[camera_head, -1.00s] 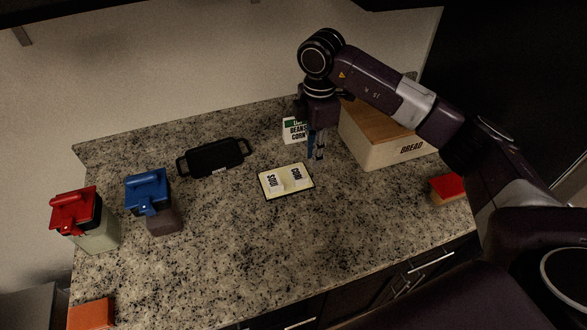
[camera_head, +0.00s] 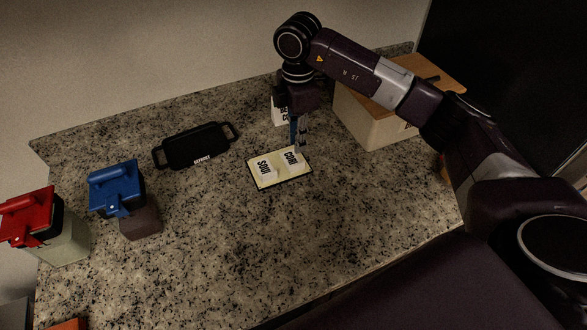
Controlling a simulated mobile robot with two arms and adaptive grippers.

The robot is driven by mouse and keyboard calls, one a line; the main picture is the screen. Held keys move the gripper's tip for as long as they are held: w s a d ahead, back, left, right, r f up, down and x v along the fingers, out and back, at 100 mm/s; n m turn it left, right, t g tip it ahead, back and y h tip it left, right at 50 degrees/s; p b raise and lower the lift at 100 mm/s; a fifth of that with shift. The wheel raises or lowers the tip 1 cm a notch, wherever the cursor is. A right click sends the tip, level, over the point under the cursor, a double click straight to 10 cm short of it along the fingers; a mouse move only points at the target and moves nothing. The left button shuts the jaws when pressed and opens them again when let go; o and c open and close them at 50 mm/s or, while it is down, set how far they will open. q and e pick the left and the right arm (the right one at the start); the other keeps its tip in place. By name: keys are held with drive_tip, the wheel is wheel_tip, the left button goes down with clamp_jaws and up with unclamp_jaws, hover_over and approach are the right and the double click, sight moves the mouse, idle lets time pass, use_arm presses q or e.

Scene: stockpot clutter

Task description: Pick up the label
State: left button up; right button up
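A small pale tray with a dark edge (camera_head: 265,182) lies on the granite counter. Two white labels stand on it: one reads SOUP (camera_head: 265,171), the other looks like CORN (camera_head: 291,160). My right gripper (camera_head: 299,144) points down just above and behind the CORN label, fingers slightly apart and nothing seen between them. Whether it touches the label I cannot tell. Another white label card (camera_head: 278,115), with partly hidden lettering, stands behind the gripper. My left gripper is out of view.
A wooden-lidded bread box (camera_head: 366,122) stands right of the gripper, partly behind my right arm. A black handled tray (camera_head: 192,147) lies at back left. Blue-lidded (camera_head: 117,186) and red-lidded (camera_head: 28,214) containers stand at left. The front middle counter is clear.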

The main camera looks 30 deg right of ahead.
sight(297, 164)
drive_tip(key=shift+w+f, duration=0.1)
drive_tip(key=shift+f, duration=0.65)
drive_tip(key=shift+f+p, duration=0.4)
drive_tip(key=shift+f, duration=0.4)
drive_tip(key=f+p, duration=0.1)
drive_tip(key=f, duration=0.1)
drive_tip(key=f+p, duration=0.1)
drive_tip(key=f, duration=0.2)
drive_tip(key=shift+s+p, duration=0.2)
drive_tip(key=shift+p, duration=0.2)
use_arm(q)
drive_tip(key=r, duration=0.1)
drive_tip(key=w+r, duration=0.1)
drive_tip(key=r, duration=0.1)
use_arm(e)
drive_tip(key=shift+f, duration=0.3)
drive_tip(key=shift+c, duration=0.4)
clamp_jaws()
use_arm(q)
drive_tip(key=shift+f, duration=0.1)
use_arm(e)
drive_tip(key=shift+r, duration=0.15)
